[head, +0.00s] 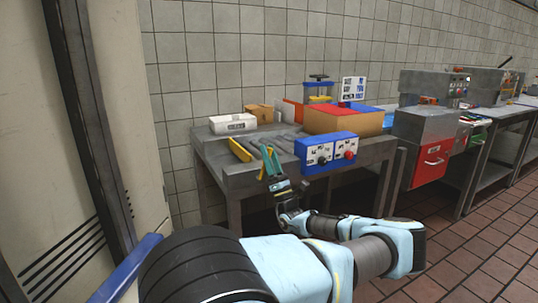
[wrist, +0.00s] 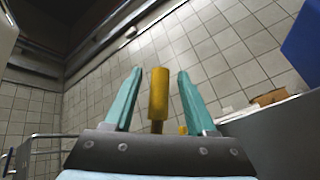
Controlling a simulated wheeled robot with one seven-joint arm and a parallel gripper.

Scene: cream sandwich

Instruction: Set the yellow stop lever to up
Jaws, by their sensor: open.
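The yellow lever (wrist: 158,92) shows in the wrist view as an upright yellow cylinder on a thin dark stem. It stands between the two teal fingers of my gripper (wrist: 160,71), with a visible gap on each side. My gripper is open; I cannot tell how deep the lever sits between the fingers. In the head view my gripper (head: 268,150) is at the front edge of the metal table, left of the blue control box (head: 327,153). The lever is not clearly distinguishable there.
A yellow bar (head: 240,150) is on the table (head: 228,184) left of my gripper. The control box has a black and a red knob. A white box (head: 232,123) and a cardboard box (head: 343,120) stand behind. A red-fronted metal unit (head: 430,166) is to the right.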

